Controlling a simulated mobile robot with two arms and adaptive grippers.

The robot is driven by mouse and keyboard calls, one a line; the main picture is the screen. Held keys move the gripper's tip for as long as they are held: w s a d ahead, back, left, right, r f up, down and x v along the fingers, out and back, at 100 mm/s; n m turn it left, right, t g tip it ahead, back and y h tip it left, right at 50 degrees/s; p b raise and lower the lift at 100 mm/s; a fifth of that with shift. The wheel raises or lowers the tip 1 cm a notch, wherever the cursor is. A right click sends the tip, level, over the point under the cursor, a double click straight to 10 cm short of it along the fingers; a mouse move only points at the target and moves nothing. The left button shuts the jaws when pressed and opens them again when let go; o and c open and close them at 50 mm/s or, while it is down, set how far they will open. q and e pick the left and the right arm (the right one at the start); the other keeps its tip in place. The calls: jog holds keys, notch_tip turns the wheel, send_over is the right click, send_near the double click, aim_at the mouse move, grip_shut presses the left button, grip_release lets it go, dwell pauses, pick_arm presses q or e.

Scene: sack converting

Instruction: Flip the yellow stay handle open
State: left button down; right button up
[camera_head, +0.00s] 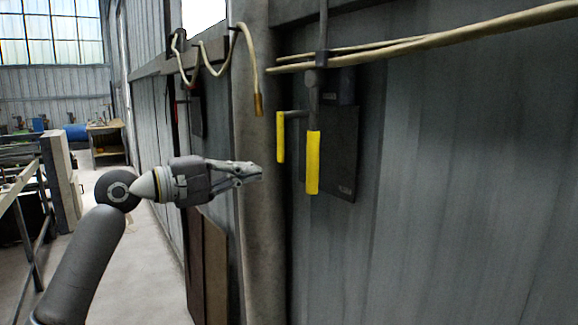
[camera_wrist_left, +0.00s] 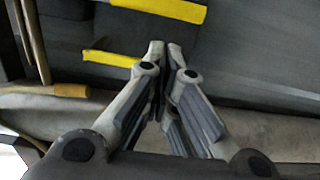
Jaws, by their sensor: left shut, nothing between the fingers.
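Two yellow handles show by a dark panel (camera_head: 342,150) on the metal wall. The smaller yellow handle (camera_head: 281,137) hangs from a short dark bar; the larger yellow handle (camera_head: 313,163) hangs upright on a dark rod. I cannot tell which is the stay handle. My left gripper (camera_head: 261,172) is shut and empty, left of and a little below the smaller handle. In the left wrist view, the smaller handle (camera_wrist_left: 110,58) lies just left of the closed fingertips (camera_wrist_left: 165,45), and the larger handle (camera_wrist_left: 165,8) lies beyond them. Contact is not visible. My right gripper is not in view.
A thick grey post (camera_head: 256,225) stands behind my left gripper. A pale cable with a brown end (camera_head: 258,104) hangs above it. Pale pipes (camera_head: 430,43) cross the wall higher up. The floor (camera_head: 140,255) at left is open.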

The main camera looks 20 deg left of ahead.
aim_at(313, 143)
pick_arm(q)
jog(key=p+x, duration=0.3)
jog(key=x, duration=0.7)
jog(key=shift+p, duration=0.35)
